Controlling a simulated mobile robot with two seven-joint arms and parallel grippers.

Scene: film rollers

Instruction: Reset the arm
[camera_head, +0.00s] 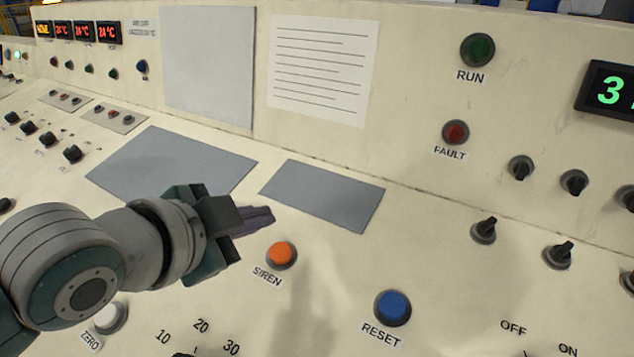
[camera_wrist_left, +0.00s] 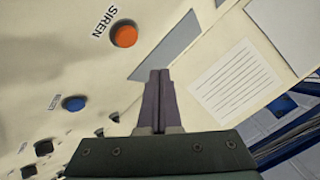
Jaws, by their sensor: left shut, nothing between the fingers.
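My left gripper (camera_head: 257,220) reaches in from the left over the console in the head view. Its dark fingers are together with nothing between them, and they also show in the left wrist view (camera_wrist_left: 159,100). The fingertips are up and left of the orange SIREN button (camera_head: 281,254), apart from it. The blue RESET button (camera_head: 392,307) is lower right of the gripper. In the left wrist view the SIREN button (camera_wrist_left: 124,34) is upper left and the RESET button (camera_wrist_left: 74,103) is at the left. My right gripper is in neither view.
The cream console (camera_head: 440,260) carries a white ZERO button (camera_head: 110,318) beside my left arm. A green RUN lamp (camera_head: 477,49) and a red FAULT lamp (camera_head: 455,132) are on the upright panel. Several black knobs stand at the right. Grey plates (camera_head: 322,195) lie flat near the gripper.

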